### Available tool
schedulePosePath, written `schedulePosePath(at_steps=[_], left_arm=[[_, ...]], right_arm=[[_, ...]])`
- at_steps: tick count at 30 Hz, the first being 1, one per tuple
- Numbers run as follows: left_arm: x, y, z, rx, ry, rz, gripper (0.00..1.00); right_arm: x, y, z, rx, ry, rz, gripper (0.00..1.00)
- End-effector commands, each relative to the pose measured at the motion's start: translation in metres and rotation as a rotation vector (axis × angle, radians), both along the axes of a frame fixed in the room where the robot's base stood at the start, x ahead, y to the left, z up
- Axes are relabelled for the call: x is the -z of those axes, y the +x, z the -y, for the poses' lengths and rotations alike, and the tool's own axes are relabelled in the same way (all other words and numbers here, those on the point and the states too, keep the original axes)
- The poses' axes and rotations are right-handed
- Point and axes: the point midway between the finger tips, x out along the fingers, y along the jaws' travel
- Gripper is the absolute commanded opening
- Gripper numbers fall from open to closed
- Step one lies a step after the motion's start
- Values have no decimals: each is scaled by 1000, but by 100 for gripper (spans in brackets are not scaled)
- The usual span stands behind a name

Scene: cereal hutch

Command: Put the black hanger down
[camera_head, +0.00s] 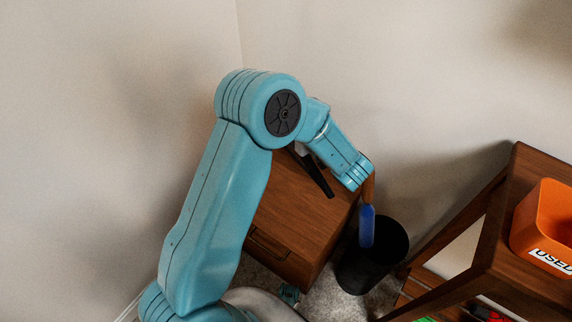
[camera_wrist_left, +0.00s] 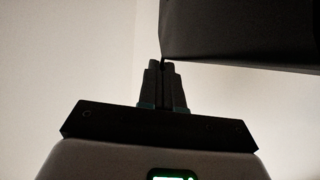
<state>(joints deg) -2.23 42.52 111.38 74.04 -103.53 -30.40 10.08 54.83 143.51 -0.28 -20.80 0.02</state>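My left gripper shows in the left wrist view (camera_wrist_left: 164,75). Its dark fingers are close together around a thin dark piece, which looks like part of the black hanger (camera_wrist_left: 163,64); the rest of it cannot be made out. A blue piece with an orange-brown upper part (camera_head: 367,227) hangs below the forearm end, in front of the black bin (camera_head: 375,265). My right gripper is not in view.
A large dark straight-edged surface (camera_wrist_left: 240,30) fills the upper right of the wrist view, close to the fingertips. A wooden table (camera_head: 505,255) stands at the right with an orange bin (camera_head: 553,215) labelled USED. Walls close off the back and left.

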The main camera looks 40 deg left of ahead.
Motion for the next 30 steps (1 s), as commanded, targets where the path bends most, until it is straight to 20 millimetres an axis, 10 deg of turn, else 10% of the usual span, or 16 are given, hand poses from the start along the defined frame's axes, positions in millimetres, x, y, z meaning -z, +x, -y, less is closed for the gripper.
schedulePosePath(at_steps=[9,30], left_arm=[[85,0,0,-2,1,-1,0],[137,0,0,-1,1,2,0]], right_arm=[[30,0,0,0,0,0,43],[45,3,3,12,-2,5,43]])
